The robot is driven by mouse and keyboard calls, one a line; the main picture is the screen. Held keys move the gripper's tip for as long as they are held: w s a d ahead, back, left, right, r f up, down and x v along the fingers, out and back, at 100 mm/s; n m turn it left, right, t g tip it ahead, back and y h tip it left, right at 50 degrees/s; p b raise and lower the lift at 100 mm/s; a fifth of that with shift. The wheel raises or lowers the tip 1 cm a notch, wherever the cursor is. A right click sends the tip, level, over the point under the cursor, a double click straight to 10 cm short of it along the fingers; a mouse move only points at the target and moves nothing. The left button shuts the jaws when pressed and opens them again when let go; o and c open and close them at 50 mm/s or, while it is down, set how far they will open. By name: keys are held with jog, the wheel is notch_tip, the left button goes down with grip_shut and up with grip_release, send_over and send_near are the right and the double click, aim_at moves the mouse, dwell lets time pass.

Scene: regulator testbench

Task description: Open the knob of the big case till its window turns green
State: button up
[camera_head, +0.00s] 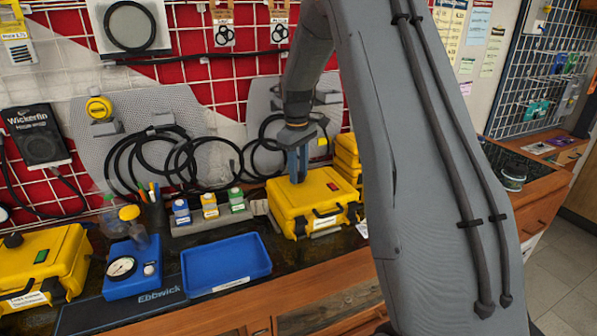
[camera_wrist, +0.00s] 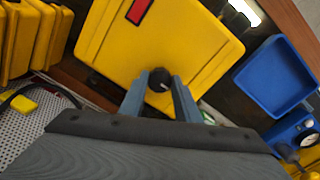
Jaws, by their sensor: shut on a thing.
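A yellow case (camera_head: 285,207) with a black handle stands on the bench in the middle of the head view. It fills the top of the wrist view (camera_wrist: 185,35). Its window (camera_head: 333,187) is red, and the red also shows in the wrist view (camera_wrist: 139,11). Its black round knob (camera_wrist: 160,79) sits on the lid near one corner. My gripper (camera_head: 297,180) reaches down onto the lid, with its blue fingers (camera_wrist: 160,85) shut on the knob from both sides. In the head view the fingers hide the knob.
A blue tray (camera_head: 226,287) lies left of the case. Small bottles in a grey rack (camera_head: 212,222) stand behind the tray. A blue gauge box (camera_head: 130,277) and another yellow case (camera_head: 65,255) with a green window are farther left. More yellow cases (camera_head: 347,150) stand behind.

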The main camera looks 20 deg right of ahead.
jog(key=shift+w, duration=0.1)
jog(key=o, duration=1)
jog(key=shift+o, duration=0.2)
jog(key=shift+r, duration=0.1)
notch_tip(320, 180, up, 8)
jog(key=shift+a+f+b, duration=0.15)
jog(key=shift+b, duration=1.05)
jog(key=s+a+f+m, duration=0.2)
jog(key=s+a+f, duration=0.1)
jog(key=s, duration=0.6)
jog(key=s+a+f+m, duration=0.1)
jog(key=s+a+f, duration=0.3)
jog(key=s, duration=0.6)
jog(key=s+a+f+m+t, duration=0.1)
jog(key=s+a+f, duration=0.3)
jog(key=s, duration=0.6)
jog(key=shift+s+a+f+m, duration=0.15)
jog(key=shift+s+a+m, duration=0.1)
jog(key=shift+a+m, duration=0.7)
